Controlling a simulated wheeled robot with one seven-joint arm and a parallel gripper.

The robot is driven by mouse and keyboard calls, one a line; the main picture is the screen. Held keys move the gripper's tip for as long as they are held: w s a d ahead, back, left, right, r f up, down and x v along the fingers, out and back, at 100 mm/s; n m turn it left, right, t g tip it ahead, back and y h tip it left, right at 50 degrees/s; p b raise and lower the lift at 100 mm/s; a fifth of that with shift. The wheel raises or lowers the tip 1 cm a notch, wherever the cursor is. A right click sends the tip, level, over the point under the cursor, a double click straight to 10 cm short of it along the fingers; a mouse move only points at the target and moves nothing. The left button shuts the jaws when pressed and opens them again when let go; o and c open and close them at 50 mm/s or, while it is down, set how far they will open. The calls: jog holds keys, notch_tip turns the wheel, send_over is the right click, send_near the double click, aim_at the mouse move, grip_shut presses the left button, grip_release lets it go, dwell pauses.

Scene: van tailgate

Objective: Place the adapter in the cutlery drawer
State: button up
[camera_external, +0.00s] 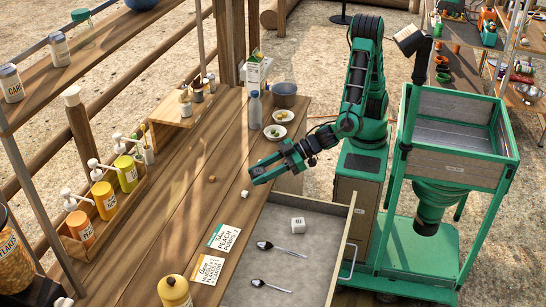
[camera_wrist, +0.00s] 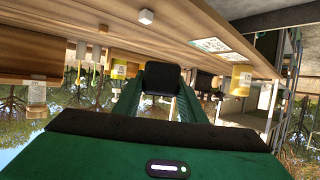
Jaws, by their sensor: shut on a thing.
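My gripper (camera_external: 268,171) points left over the right edge of the wooden counter, behind the drawer. In the wrist view its green fingers (camera_wrist: 160,95) are closed on a dark block (camera_wrist: 162,77), which looks like the adapter. In the external view the held block is hard to make out. The cutlery drawer (camera_external: 310,211) is pulled open at the counter's right side. Two spoons (camera_external: 282,250) and a white box-shaped item (camera_external: 298,225) with small print lie in it, with bare floor around them.
A small white cube (camera_external: 245,193) and a brown cube (camera_external: 211,178) lie on the counter near my gripper. Two printed cards (camera_external: 224,238) and a yellow bottle (camera_external: 174,291) are nearer the front. A blue-grey bottle (camera_external: 255,110) and bowls (camera_external: 275,131) stand behind.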

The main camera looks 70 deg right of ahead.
jog(key=s+a+n+g+y, duration=0.2)
jog(key=s+a+n+y, duration=0.1)
jog(key=s+a, duration=0.25)
notch_tip(320, 180, up, 7)
jog(key=n+g+y, duration=0.3)
jog(key=n+g, duration=0.5)
jog(key=g, duration=0.1)
send_over(305, 280)
notch_tip(305, 280, down, 32)
jog(key=shift+d+r, duration=0.1)
jog(key=shift+r, duration=0.1)
jog(key=shift+f, duration=0.1)
jog(key=o, duration=1.1)
jog(key=v, duration=1.2)
jog(key=shift+w+d, duration=0.1)
